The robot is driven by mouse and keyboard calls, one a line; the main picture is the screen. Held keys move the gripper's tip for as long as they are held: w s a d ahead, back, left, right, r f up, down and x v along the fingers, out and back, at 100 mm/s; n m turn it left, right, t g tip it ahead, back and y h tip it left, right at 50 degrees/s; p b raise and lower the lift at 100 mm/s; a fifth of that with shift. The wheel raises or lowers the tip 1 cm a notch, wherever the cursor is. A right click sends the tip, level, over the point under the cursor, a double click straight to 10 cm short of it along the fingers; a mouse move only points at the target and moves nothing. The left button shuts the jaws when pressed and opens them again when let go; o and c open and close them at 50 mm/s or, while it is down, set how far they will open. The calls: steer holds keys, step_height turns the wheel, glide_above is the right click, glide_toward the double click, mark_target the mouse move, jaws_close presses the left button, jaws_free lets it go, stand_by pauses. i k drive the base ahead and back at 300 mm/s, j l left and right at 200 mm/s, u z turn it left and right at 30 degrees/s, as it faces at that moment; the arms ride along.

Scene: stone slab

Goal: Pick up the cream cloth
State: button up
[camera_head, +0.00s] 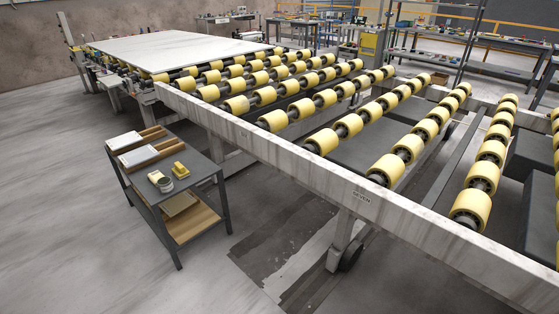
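A small dark cart (192,188) stands on the floor at the left, in front of the roller table. A small cream piece (155,176) lies on its top near the front left. It may be the cream cloth, but it is too small to tell for certain. A grey tin (165,186) stands close beside it, and a yellow item (180,170) lies to its right. My gripper is not in view.
Two wooden trays with pale slabs (137,157) lie on the cart's back part. A lower wooden shelf (193,222) is beneath. The roller table's long metal rail (300,165) runs close behind the cart. The floor (60,220) left of the cart is clear.

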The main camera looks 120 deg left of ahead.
mark_target(154, 177)
steer(key=i+j+u, duration=0.1)
steer(key=u, duration=2)
steer(key=k+j+u, duration=0.15)
steer(key=u, duration=2.5)
steer(key=i+l, duration=0.25)
steer(key=i, duration=0.25)
steer(key=i+l, duration=0.3)
steer(key=i, duration=0.15)
steer(key=i+l, duration=0.25)
steer(key=i, duration=0.25)
steer(key=i+l, duration=0.3)
steer(key=i, duration=0.2)
steer(key=i+l, duration=0.25)
steer(key=i, duration=0.2)
steer(key=i+j+u, duration=0.05)
